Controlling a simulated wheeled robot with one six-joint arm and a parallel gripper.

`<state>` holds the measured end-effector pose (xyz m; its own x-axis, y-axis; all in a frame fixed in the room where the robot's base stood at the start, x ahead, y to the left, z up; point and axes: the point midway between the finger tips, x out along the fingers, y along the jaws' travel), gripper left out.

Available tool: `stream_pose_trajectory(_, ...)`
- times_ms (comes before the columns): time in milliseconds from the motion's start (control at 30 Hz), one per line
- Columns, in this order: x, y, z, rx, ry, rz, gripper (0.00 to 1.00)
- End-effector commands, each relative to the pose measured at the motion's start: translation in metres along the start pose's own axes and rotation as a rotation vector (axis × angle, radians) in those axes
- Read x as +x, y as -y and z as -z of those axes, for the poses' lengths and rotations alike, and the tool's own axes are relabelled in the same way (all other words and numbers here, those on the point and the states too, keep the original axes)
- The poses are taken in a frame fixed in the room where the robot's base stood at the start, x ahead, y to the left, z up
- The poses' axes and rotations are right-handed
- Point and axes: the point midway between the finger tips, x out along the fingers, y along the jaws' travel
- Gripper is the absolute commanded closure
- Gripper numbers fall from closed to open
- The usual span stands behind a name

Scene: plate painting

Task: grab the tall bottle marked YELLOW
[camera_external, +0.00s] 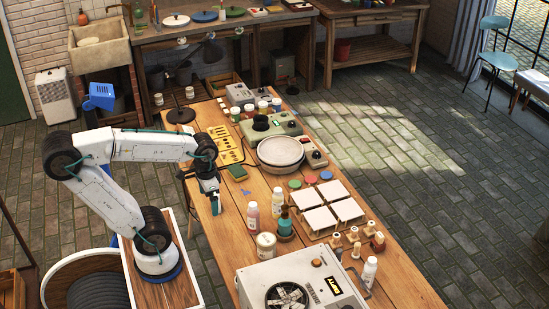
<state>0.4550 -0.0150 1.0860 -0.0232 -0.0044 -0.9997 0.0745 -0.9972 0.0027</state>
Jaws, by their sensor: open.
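My gripper (215,207) hangs over the near left edge of the wooden table (215,238), pointing down. It is open and I see nothing between its fingers. Right of it stand a pinkish bottle with a white cap (252,216) and a tall white bottle (278,203). Another tall white bottle (369,273) stands at the table's right side. The labels are too small to read, so I cannot tell which bottle is marked YELLOW. The gripper is apart from all of them.
A white jar (266,246) and a teal-topped bottle (285,224) stand close by the two left bottles. White square tiles (320,220) on supports lie behind. A grey machine (300,285) fills the front. A turntable (281,151) and small capped jars (249,111) are farther back.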

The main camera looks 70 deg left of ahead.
Motion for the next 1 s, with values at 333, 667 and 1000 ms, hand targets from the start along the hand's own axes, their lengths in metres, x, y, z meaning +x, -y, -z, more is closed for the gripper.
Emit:
stream_pose_trajectory(333, -0.011, -0.012, -0.037, 0.074, -0.135, -0.003, 0.0)
stream_pose_trajectory(667, -0.012, -0.013, -0.037, 0.077, -0.138, -0.004, 0.31)
stream_pose_trajectory(1000, -0.042, -0.013, -0.037, 0.077, -0.145, -0.004, 0.31)
